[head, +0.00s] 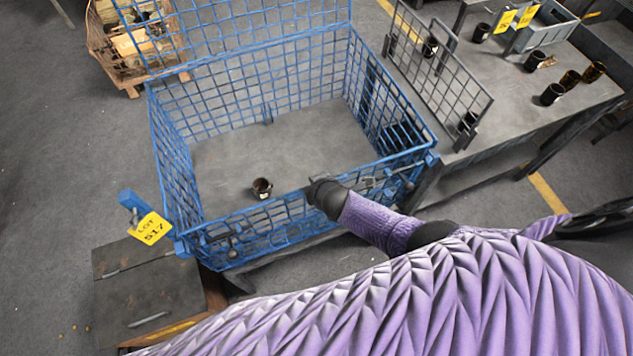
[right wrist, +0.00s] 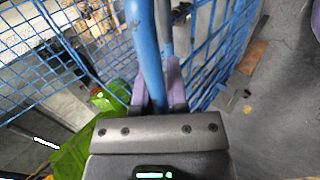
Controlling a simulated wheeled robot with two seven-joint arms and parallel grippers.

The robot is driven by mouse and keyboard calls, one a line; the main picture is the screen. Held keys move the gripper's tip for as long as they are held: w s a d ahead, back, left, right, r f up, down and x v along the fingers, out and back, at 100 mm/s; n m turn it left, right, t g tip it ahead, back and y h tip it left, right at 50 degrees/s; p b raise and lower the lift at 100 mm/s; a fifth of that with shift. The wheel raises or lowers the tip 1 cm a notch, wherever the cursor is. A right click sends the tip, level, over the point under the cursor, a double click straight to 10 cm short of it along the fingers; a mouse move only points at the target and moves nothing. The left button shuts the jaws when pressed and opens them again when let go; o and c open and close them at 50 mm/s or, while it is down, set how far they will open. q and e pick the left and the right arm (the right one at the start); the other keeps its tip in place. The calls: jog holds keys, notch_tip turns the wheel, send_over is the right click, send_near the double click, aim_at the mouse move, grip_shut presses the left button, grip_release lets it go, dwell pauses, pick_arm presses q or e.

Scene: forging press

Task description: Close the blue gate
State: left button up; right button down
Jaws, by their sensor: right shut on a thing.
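The blue mesh cage (head: 158,125) stands in the middle of the head view. Its front mesh panel (head: 275,222), with dark latch fittings near both ends, appears to be the blue gate. It looks upright or nearly so; I cannot tell whether it is fully closed. My right gripper (head: 318,190) is at the middle of this panel's top rail. In the right wrist view, my right gripper (right wrist: 160,100) is shut on a blue bar (right wrist: 148,55), which passes between its purple fingers. My left gripper is not in view.
A black cup (head: 262,188) stands inside the cage near the front. A grey bench (head: 480,110) with dark cups and a grey mesh rack stands to the right. A dark box (head: 148,290) and yellow "LOT 517" tag (head: 151,228) are at front left. A wooden-parts basket (head: 105,50) stands behind left.

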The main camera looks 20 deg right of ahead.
jog(key=shift+s+f, duration=0.2)
jog(key=shift+s, duration=0.05)
jog(key=c, duration=0.7)
grip_release()
jog(key=shift+o, duration=0.3)
jog(key=shift+s+r, duration=0.1)
jog(key=p+v, duration=0.6)
jog(key=v, duration=0.3)
jog(key=shift+r, duration=0.4)
jog(key=shift+d+f, duration=0.1)
jog(key=shift+f, duration=0.05)
